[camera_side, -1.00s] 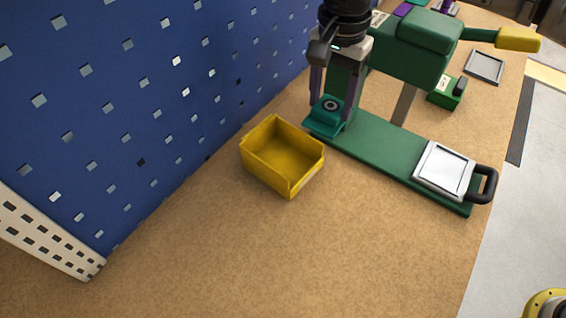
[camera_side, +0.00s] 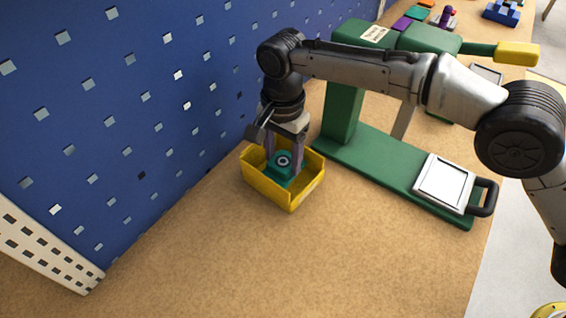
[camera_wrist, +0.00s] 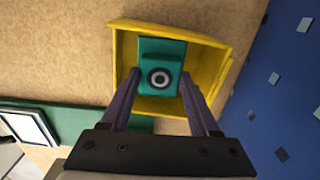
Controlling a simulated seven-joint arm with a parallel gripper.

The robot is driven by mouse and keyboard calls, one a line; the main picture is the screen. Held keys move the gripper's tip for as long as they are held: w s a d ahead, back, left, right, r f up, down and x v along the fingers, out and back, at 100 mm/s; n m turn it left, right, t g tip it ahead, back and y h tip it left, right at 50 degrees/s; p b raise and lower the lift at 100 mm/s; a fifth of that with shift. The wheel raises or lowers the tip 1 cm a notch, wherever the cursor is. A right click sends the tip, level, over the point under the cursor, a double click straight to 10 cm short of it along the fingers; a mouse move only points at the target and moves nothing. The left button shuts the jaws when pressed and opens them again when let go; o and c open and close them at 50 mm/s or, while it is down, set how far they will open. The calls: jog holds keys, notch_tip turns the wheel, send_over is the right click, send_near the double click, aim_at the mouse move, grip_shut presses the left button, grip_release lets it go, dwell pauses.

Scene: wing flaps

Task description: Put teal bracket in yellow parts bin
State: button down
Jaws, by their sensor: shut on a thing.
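The teal bracket (camera_side: 281,170) has a dark round hole with a pale ring. My gripper (camera_side: 284,158) is shut on it and holds it within the outline of the yellow parts bin (camera_side: 266,188). In the wrist view the bracket (camera_wrist: 161,53) is between the two fingers of my gripper (camera_wrist: 160,85), with the bin's wall (camera_wrist: 212,65) around it. I cannot tell whether the bracket touches the bin floor. The bin stands upright on the bench.
A green press-like stand (camera_side: 390,175) with a silver plate and black handle is right of the bin. A blue perforated panel (camera_side: 110,110) rises behind and left. The bench top (camera_side: 300,265) in front is clear. Several small coloured parts lie at the far back.

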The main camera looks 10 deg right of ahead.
aim_at(283, 162)
jog(key=shift+f, duration=1.15)
jog(key=shift+f, duration=0.15)
jog(key=shift+c, duration=0.6)
grip_release()
notch_tip(283, 162, up, 12)
